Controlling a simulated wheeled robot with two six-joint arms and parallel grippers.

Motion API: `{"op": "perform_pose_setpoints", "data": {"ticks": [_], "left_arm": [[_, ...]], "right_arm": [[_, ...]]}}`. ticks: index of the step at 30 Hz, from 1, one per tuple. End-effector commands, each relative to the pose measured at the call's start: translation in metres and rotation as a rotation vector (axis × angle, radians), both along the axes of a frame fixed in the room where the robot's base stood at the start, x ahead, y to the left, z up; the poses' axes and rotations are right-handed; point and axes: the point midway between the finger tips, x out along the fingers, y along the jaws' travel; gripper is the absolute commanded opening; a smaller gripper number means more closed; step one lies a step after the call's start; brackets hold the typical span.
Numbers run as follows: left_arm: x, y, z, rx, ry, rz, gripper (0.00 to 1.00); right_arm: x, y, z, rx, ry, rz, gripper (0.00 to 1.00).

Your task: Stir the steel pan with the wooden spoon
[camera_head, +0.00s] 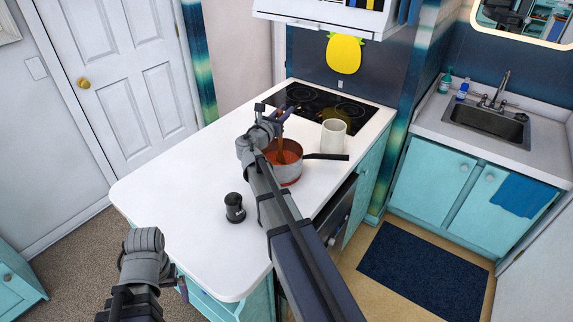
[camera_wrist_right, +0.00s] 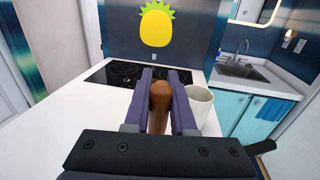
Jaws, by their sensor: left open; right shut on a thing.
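The steel pan (camera_head: 291,172) stands on the white counter in front of the cooktop, with red-brown contents and a black handle pointing right. In the right wrist view only the end of its dark handle (camera_wrist_right: 261,147) shows. My right gripper (camera_head: 281,115) is above the pan, shut on the wooden spoon (camera_head: 280,146). The spoon is roughly upright, its lower end inside the pan; the tip is hidden. In the right wrist view the spoon (camera_wrist_right: 160,104) sits between both fingers. My left gripper (camera_head: 183,290) is low at the counter's front-left edge, mostly hidden by its wrist, away from the pan.
A white mug (camera_head: 333,136) stands right behind the pan, close to its handle. A dark shaker (camera_head: 235,208) stands on the counter in front-left of the pan. The black cooktop (camera_head: 306,98) is behind. The counter's left side is clear. A sink (camera_head: 487,122) is far right.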

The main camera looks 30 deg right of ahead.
Motion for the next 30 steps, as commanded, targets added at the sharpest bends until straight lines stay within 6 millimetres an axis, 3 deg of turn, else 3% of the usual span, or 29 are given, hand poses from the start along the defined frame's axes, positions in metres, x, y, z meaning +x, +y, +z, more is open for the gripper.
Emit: {"op": "perform_pose_setpoints", "data": {"ticks": [11,30], "left_arm": [[0.000,0.000,0.005,0.000,0.000,0.000,0.99],[0.000,0.000,0.065,0.000,0.000,-0.001,0.99]], "right_arm": [[0.000,0.000,0.005,0.000,0.000,0.000,0.00],[0.000,0.000,0.065,0.000,0.000,0.000,0.00]]}}
